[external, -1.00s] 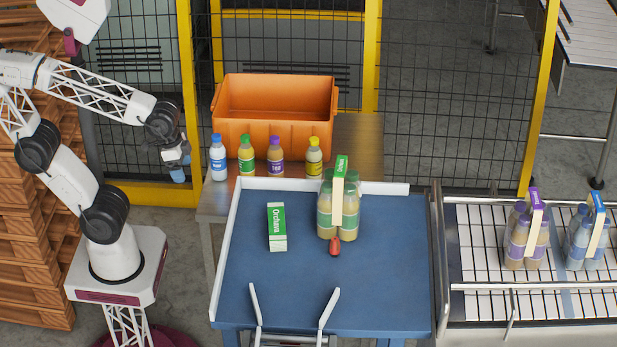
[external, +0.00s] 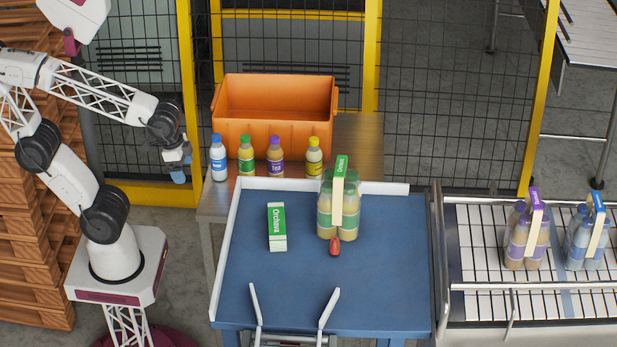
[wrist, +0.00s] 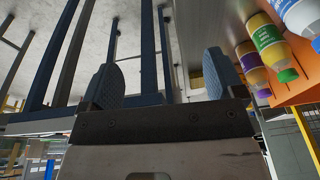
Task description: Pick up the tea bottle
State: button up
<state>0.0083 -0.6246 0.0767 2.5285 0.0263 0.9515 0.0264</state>
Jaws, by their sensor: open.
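The tea bottle (external: 275,157) has a purple cap and a purple label reading "Tea". It stands upright in a row of bottles on the metal table, in front of the orange crate. In the wrist view it is the purple-capped bottle (wrist: 254,70) at the right, seen tilted. My gripper (external: 179,174) hangs to the left of the row, apart from the bottles, with the blue-capped bottle nearest. The wrist view shows my gripper (wrist: 162,78) open, its two blue fingers wide apart with nothing between them.
Blue-capped (external: 218,160), green-capped (external: 246,156) and yellow-capped (external: 313,158) bottles share the row. The orange crate (external: 275,128) stands behind. A carton (external: 277,228), a bottle pack (external: 325,212) and a small red object (external: 335,246) are on the blue table (external: 385,270). Mesh fencing rises behind.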

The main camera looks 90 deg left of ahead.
jog(key=w+a+f+m+g+y, duration=0.2)
jog(key=w+a+f+m+y, duration=0.1)
jog(key=a+m+y, duration=0.25)
jog(key=w+a+f+m+g+y, duration=0.1)
jog(key=w+a+f+m+y, duration=0.25)
jog(key=a, duration=0.35)
jog(key=m+t+y, duration=0.7)
jog(key=m, duration=0.6)
send_near(271, 168)
jog(key=s+a+r, duration=0.2)
jog(key=a+r, duration=0.1)
jog(key=a, duration=0.1)
jog(key=shift+w+f+m+t, duration=0.5)
jog(key=shift+w+m, duration=0.1)
jog(key=shift+w, duration=0.15)
jog(key=shift+w+a+f+n, duration=0.15)
jog(key=shift+w+f+n, duration=0.05)
jog(key=shift+w+f, duration=0.4)
jog(key=shift+w+a+f+n, duration=0.2)
jog(key=shift+w+f, duration=0.2)
jog(key=shift+f, duration=0.25)
jog(key=shift+x, duration=1.25)
jog(key=shift+a, duration=0.1)
